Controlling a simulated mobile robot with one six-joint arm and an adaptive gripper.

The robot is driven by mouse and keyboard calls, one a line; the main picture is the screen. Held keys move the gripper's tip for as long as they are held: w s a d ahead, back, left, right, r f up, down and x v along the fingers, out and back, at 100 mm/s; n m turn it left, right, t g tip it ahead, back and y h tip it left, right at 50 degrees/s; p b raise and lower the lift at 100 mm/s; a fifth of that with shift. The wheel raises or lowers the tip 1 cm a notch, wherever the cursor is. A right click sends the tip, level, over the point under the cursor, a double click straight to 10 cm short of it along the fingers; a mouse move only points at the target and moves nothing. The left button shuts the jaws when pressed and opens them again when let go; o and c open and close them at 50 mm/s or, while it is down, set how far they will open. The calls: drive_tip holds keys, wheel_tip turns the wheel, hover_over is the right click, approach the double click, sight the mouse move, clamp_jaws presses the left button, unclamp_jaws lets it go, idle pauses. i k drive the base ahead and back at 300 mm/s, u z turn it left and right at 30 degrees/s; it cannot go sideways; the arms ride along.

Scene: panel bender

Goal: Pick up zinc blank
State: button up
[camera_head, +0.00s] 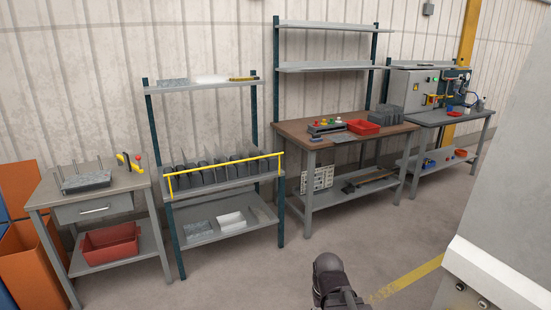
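A mottled grey sheet stack with zinc-like spangle (86,181) lies between upright pins on the left table (130,184). Similar mottled grey sheets lie on the rack's top shelf (172,83) and its bottom shelf (198,228). I cannot tell from here which of these is the zinc blank. A dark rounded part of my arm shows at the bottom edge, apart from all of them. My gripper's fingers do not show.
A red bin (110,243) sits on the left table's lower shelf, with orange bins (30,255) beside it. A yellow rail (225,172) crosses the rack front. A workbench (295,130) stands right of the rack. A large grey body (495,265) blocks the right. Open floor lies in front.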

sight(340, 139)
drive_tip(key=u, duration=0.15)
drive_tip(key=i, duration=2.4)
drive_tip(key=z, duration=0.35)
drive_tip(key=i, duration=1.4)
drive_tip(key=z, duration=0.3)
